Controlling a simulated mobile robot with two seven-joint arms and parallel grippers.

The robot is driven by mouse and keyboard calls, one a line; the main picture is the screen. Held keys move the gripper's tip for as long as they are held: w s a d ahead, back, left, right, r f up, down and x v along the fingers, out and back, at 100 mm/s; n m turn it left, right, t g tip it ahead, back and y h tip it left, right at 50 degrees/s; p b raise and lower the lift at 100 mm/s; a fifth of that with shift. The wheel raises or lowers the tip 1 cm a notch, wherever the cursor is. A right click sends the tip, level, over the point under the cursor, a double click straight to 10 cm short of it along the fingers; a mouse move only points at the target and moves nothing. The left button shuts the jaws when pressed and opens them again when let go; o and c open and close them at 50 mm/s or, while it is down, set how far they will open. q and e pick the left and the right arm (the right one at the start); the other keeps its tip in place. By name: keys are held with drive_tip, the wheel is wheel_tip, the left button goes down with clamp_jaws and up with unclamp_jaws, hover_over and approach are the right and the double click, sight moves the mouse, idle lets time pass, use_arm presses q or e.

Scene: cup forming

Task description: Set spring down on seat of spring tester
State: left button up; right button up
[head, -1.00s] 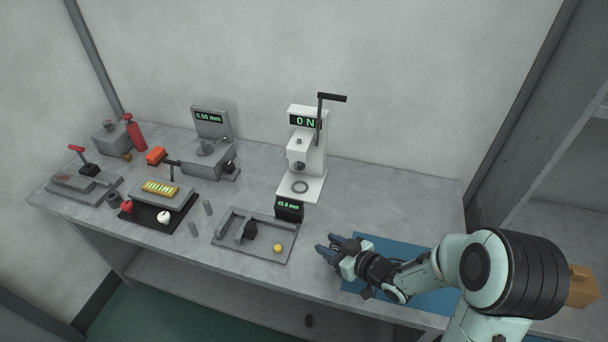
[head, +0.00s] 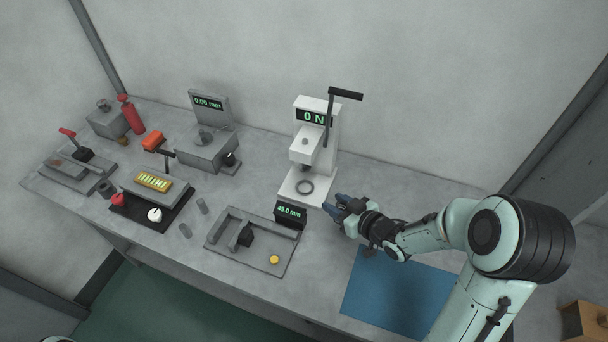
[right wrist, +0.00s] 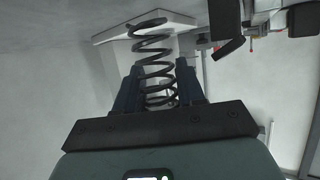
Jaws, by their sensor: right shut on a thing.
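The spring tester (head: 318,135) is a white press with a black lever and a display reading 0 N. My right gripper (head: 333,203) is just right of the base plate's front corner. In the right wrist view my right gripper (right wrist: 157,95) is shut on a dark coil spring (right wrist: 152,50), whose coils extend out beyond the blue fingers. The white base of the tester (right wrist: 115,30) shows behind the spring. In the head view the spring is too small to make out. My left gripper is out of view.
A black display block (head: 289,214) reading 49.0 mm stands at the front of the tester, by a grey gauge tray (head: 225,258). A blue mat (head: 400,295) lies at front right. Two small grey cylinders stand left of the tray. The bench behind my right gripper is clear.

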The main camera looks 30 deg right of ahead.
drive_tip(key=w, duration=0.3)
drive_tip(key=w+a, duration=0.1)
drive_tip(key=w, duration=0.3)
drive_tip(key=w+a, duration=0.1)
drive_tip(key=w, duration=0.2)
drive_tip(key=shift+w+p, duration=0.35)
drive_tip(key=shift+p, duration=0.05)
drive_tip(key=w, duration=0.2)
drive_tip(key=w+a, duration=0.1)
drive_tip(key=w, duration=0.1)
drive_tip(key=shift+p, duration=0.3)
drive_tip(key=shift+d+f, duration=0.1)
drive_tip(key=shift+f, duration=0.2)
drive_tip(key=shift+f, duration=0.25)
drive_tip(key=o, duration=1.1)
drive_tip(key=shift+r, duration=0.1)
